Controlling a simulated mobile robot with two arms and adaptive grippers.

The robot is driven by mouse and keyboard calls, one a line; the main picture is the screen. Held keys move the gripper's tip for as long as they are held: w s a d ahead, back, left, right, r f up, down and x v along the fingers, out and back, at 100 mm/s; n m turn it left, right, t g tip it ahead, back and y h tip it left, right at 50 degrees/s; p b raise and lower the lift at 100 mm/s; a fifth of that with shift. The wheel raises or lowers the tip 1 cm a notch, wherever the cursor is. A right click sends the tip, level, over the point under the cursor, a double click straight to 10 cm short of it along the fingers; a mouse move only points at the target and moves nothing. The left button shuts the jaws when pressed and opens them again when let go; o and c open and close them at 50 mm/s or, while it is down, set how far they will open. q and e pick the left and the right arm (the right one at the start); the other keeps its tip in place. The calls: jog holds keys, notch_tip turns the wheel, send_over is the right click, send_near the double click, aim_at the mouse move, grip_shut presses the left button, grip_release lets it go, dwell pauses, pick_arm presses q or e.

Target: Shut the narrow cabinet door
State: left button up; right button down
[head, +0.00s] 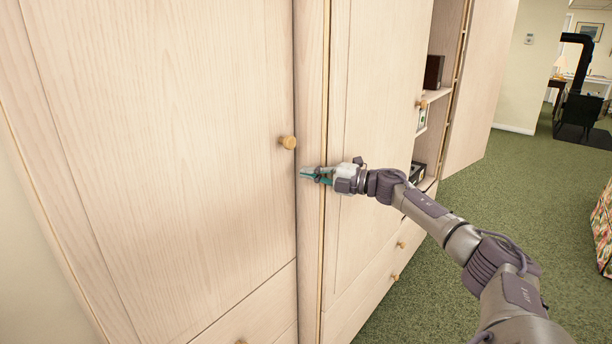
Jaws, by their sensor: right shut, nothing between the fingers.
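The pale wood cabinet has a tall door (180,130) at the left with a round wooden knob (288,142) near its right edge. A dark line runs down that edge; I cannot tell whether the door is fully flush. A narrower-looking door (375,90) stands to the right of the post, with its own knob (422,104). I cannot tell which door is the narrow one. My right gripper (312,174) is shut and empty. Its fingertips are at the post beside the left door's edge, below and right of the knob; contact is unclear. My left gripper is not in view.
Open shelves (436,96) show right of the second door, holding a dark box (433,72) and small items. A tall pale panel (482,90) stands beyond them. Drawers lie below the doors. Green carpet (500,200) is clear at the right, with a patterned seat (602,235) at the edge.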

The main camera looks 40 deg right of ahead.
jog(key=shift+r, duration=0.1)
dwell(0.3)
jog(key=v, duration=1.2)
dwell(0.4)
